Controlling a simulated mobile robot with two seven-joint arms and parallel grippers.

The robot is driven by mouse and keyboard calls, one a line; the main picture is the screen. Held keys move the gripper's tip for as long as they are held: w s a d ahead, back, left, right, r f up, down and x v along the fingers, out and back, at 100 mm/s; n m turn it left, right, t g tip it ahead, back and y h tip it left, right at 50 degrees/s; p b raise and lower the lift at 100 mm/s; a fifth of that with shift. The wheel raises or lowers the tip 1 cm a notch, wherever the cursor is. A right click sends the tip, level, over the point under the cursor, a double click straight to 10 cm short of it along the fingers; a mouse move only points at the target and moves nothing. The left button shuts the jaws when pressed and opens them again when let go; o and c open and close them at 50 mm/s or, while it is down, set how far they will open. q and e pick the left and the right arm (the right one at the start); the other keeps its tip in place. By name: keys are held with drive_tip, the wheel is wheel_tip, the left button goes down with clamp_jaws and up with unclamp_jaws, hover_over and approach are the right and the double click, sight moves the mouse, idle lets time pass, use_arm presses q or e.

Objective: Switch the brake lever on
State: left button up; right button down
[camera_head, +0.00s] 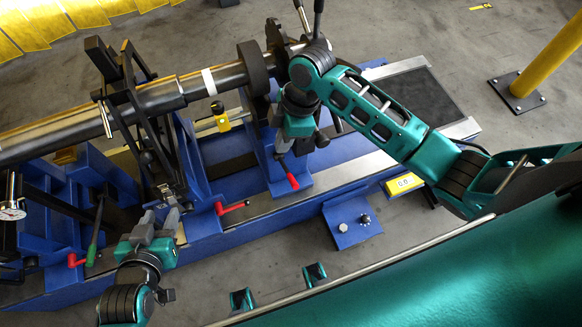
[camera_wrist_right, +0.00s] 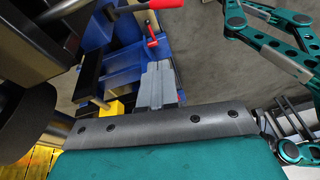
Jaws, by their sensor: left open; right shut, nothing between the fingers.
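Several levers show on the blue rotor stand, and I cannot tell which is the brake lever. One red-handled lever (camera_head: 292,181) is just below my right gripper (camera_head: 282,148); another red-handled lever (camera_head: 232,207) is further left. A third red handle (camera_head: 76,260) and a green-handled lever (camera_head: 95,236) are at the left. My right gripper is shut and empty; its fingers show in the right wrist view (camera_wrist_right: 158,84), with a red handle (camera_wrist_right: 151,42) beyond them. My left gripper (camera_head: 165,207) is open and empty, near the stand's front edge.
The rotor shaft (camera_head: 150,102) with a dark disc (camera_head: 254,68) runs across the stand above the levers. A blue box with knobs (camera_head: 350,222) and a yellow display (camera_head: 403,184) sit at the front. A yellow post (camera_head: 548,62) stands at the right.

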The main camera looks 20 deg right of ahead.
drive_tip(key=w+d+r+n+g, duration=0.1)
drive_tip(key=d+r+n+h, duration=0.1)
drive_tip(key=n, duration=0.1)
drive_tip(key=shift+w+r+g, duration=0.35)
drive_tip(key=shift+g, duration=0.05)
drive_tip(key=b, duration=0.2)
approach(290, 180)
drive_tip(key=a+f, duration=0.2)
drive_tip(key=f, duration=0.1)
drive_tip(key=s+f, duration=0.1)
drive_tip(key=f, duration=0.1)
drive_tip(key=shift+d, duration=0.15)
drive_tip(key=shift+s+d+f+b, duration=0.1)
drive_tip(key=shift+d+f+b, duration=0.05)
drive_tip(key=shift+f+b, duration=0.2)
drive_tip(key=shift+s+f, duration=0.1)
